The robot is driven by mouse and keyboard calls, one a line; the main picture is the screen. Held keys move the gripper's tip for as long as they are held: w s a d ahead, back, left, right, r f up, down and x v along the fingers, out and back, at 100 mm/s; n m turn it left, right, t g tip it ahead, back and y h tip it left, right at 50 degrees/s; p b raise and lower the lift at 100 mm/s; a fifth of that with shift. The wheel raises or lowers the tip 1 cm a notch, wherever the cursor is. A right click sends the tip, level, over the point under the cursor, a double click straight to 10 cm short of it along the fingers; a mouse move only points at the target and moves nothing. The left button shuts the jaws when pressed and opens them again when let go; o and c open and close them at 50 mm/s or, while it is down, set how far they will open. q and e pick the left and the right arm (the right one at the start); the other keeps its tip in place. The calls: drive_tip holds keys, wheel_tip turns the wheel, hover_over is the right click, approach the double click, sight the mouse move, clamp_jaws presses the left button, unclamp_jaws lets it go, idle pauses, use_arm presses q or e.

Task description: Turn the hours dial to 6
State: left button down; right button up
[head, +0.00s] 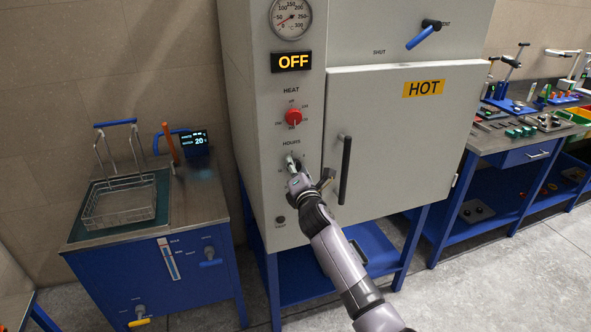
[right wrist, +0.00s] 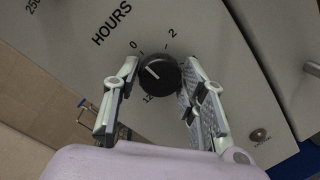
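The hours dial (right wrist: 161,77) is a round black knob under the HOURS label on the oven's front panel. Its white pointer line points up and left in the right wrist view, roughly toward the 0 mark. The marks 0, 2 and 12 are readable; the 6 mark is hidden. My right gripper (right wrist: 160,66) is open, with one finger on each side of the dial and small gaps showing. In the head view my right gripper (head: 297,172) is at the panel below the HOURS label and covers most of the dial. My left gripper is out of view.
The red heat knob (head: 293,117) sits just above. The oven door's black vertical handle (head: 345,170) stands out close to the right of my gripper. A small button (head: 280,220) is below. A blue bench with a wire basket (head: 118,205) stands at left.

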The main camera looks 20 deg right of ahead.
drive_tip(key=c, duration=0.6)
drive_tip(key=shift+c, duration=0.2)
